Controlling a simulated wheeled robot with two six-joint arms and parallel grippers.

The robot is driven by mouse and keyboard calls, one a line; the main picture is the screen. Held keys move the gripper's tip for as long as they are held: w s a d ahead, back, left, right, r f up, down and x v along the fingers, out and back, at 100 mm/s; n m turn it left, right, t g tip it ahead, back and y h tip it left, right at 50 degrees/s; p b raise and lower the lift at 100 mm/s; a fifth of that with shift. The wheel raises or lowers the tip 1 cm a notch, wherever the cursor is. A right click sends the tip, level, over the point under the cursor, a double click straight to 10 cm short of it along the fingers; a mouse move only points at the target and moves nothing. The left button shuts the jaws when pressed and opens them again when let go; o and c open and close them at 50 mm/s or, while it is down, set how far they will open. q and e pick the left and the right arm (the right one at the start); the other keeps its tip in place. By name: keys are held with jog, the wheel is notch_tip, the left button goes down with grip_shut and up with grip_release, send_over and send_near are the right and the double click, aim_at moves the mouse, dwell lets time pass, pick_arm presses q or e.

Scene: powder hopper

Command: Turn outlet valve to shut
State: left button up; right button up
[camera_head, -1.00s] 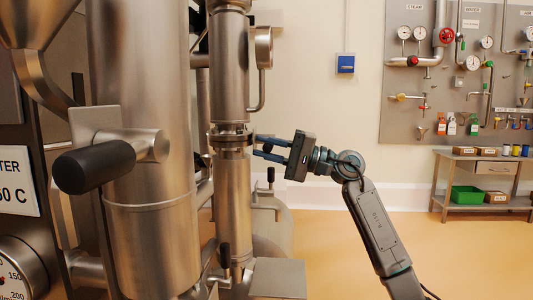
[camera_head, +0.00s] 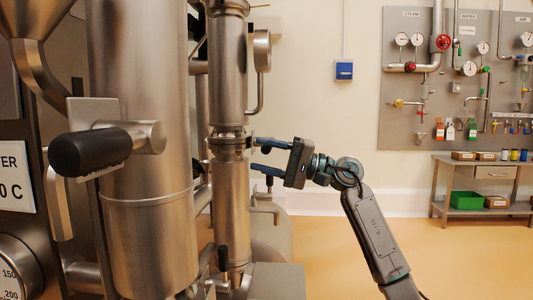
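My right gripper (camera_head: 258,156) is open, its two blue fingers apart one above the other and pointing left at the steel pipe. The fingertips are close to the flanged valve section (camera_head: 230,143) on that pipe; I cannot tell whether they touch it. Nothing clear shows between the fingers. A small black-topped handle (camera_head: 269,181) stands upright just below the lower finger. Another black handle (camera_head: 223,258) stands lower on the pipe. I cannot tell for certain which of these is the outlet valve's handle. My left gripper is not in view.
A large lever with a black grip (camera_head: 90,152) sticks out at the left in front of a steel vessel (camera_head: 145,225). A wall panel (camera_head: 400,120) with gauges and a bench (camera_head: 480,172) stand far right. The floor between is clear.

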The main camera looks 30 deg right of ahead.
jog(key=shift+w+d, duration=0.1)
jog(key=shift+w, duration=0.05)
dwell(0.3)
jog(key=shift+d, duration=0.1)
jog(key=shift+s+d+f, duration=0.15)
jog(key=shift+s+d, duration=0.05)
jog(key=v, duration=1)
